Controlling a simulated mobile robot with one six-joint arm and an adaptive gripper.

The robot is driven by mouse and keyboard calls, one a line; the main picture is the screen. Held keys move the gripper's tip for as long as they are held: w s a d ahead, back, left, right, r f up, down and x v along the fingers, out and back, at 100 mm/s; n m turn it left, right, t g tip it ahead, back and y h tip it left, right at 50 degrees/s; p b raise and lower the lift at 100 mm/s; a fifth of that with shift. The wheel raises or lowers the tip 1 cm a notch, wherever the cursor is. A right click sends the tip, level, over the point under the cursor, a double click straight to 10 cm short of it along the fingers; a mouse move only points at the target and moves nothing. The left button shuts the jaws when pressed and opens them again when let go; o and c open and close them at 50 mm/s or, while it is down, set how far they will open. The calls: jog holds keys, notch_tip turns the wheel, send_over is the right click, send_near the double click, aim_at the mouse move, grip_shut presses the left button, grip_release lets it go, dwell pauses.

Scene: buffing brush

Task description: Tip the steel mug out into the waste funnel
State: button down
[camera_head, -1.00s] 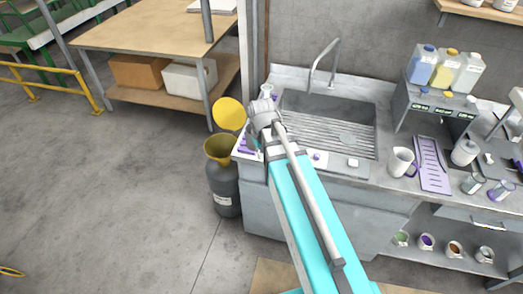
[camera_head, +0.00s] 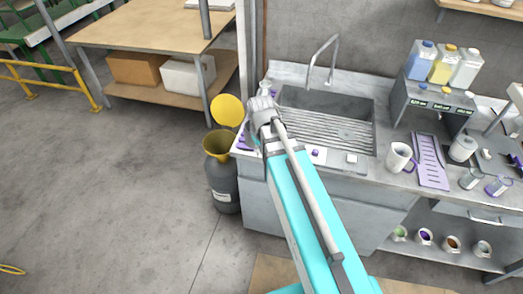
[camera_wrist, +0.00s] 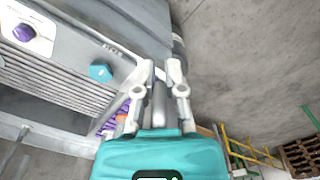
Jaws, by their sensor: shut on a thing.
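The waste funnel (camera_head: 216,143) is yellow and sits in the mouth of a dark grey can on the floor, left of the sink unit. Its round yellow lid (camera_head: 226,110) stands open behind it. My gripper (camera_head: 260,106) is above the counter's left end, to the right of the funnel and apart from it in the picture. In the wrist view my gripper (camera_wrist: 159,75) has its two pale fingers around a grey, metallic-looking thing (camera_wrist: 160,103). It is mostly hidden, so I cannot tell surely that it is the steel mug, nor its tilt.
The sink (camera_head: 330,125) and its tap (camera_head: 322,65) are right of my gripper. A pale mug with a purple handle (camera_head: 400,157) stands on the counter by a purple rack (camera_head: 431,163). Several cups stand on the lower shelf. Floor left of the can is clear.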

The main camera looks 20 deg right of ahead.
jog(key=shift+f, duration=0.1)
jog(key=shift+f+b, duration=1.65)
jog(key=shift+b, duration=0.15)
jog(key=shift+s, duration=0.1)
